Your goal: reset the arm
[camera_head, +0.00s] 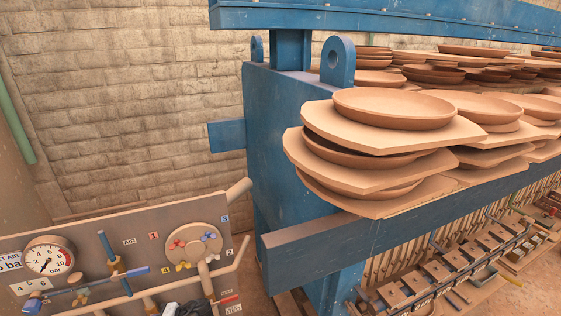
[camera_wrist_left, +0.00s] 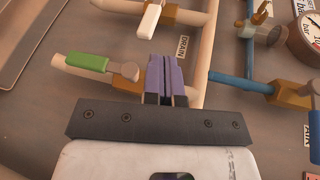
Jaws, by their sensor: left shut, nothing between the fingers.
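My left gripper (camera_wrist_left: 166,62) shows in the left wrist view with its two purple fingers pressed together and nothing between them. Its fingertips are over the grey panel, beside a DRAIN label (camera_wrist_left: 184,46) and between pale pipes. Whether they touch a pipe is unclear. In the head view, a dark and white shape at the bottom edge may be part of this gripper; most of it is cut off. My right gripper is in neither view.
Near the fingers are a green-handled valve (camera_wrist_left: 88,62), a white-handled valve (camera_wrist_left: 150,20) and a blue-handled valve (camera_wrist_left: 240,82). The panel (camera_head: 110,240) carries a gauge (camera_head: 50,258) and a disc with coloured knobs (camera_head: 195,247). A blue press frame (camera_head: 290,130) holds stacked tan plates (camera_head: 395,108).

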